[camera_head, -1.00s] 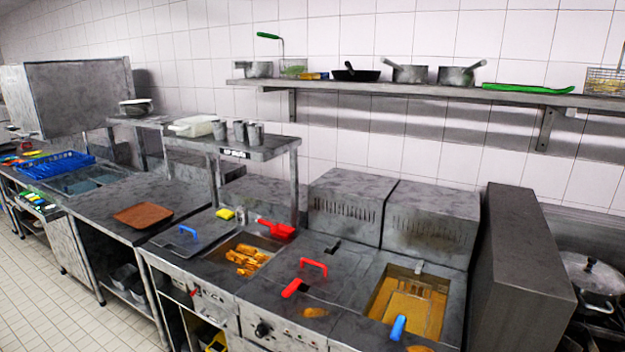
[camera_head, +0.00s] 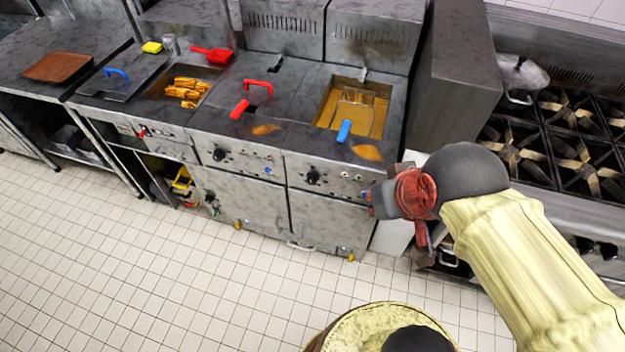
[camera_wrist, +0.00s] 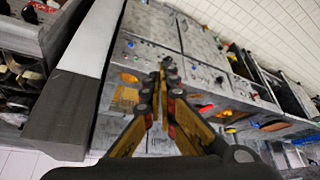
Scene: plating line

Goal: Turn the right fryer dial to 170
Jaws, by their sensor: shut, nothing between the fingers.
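The right fryer dial (camera_head: 312,177) is a black knob on the front panel of the right fryer (camera_head: 338,183), below the oil well with a blue-handled basket. The pointer and numbers are too small to read. The left fryer has its own black dial (camera_head: 218,155). My gripper (camera_head: 371,199) is to the right of the right dial and apart from it in the head view. In the wrist view my gripper (camera_wrist: 165,65) has its fingertips together with nothing held, and the fryer fronts lie behind them. The fingers may hide the right dial there.
A tall grey partition (camera_head: 455,75) stands between the fryers and the gas range (camera_head: 550,140) on the right. A red-handled lid (camera_head: 258,88) covers part of the left fryer. The tiled floor (camera_head: 150,270) in front of the fryers is clear.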

